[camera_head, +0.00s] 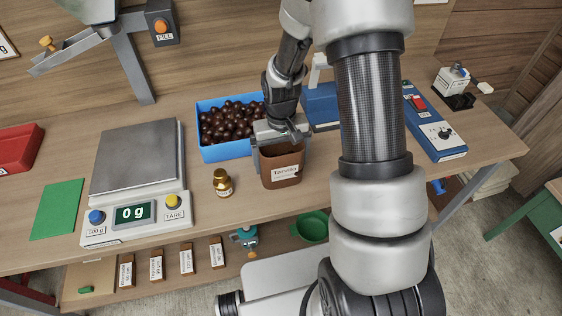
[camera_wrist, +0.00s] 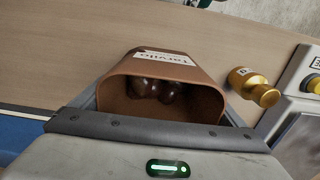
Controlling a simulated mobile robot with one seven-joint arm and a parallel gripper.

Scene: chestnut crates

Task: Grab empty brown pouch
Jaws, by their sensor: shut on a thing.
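A brown pouch (camera_head: 282,172) with a white label reading roughly "Tarvilo" is upright and open-topped near the table's middle, in front of the blue crate. My gripper (camera_head: 281,146) is shut on it from above, one finger at each side. In the wrist view the pouch (camera_wrist: 205,73) opens toward the camera between my fingers (camera_wrist: 162,108). Dark round chestnuts (camera_wrist: 155,88) show inside it, so it is not empty. I cannot tell whether its base touches the table. Several flat brown labelled pouches (camera_head: 156,268) stand on the shelf below.
A blue crate (camera_head: 226,152) of chestnuts is behind. A brass weight (camera_head: 222,183) stands just left of the pouch. A scale (camera_head: 135,172) reading 0 g is further left, with a green mat (camera_head: 57,209). A blue device (camera_head: 435,125) is at right.

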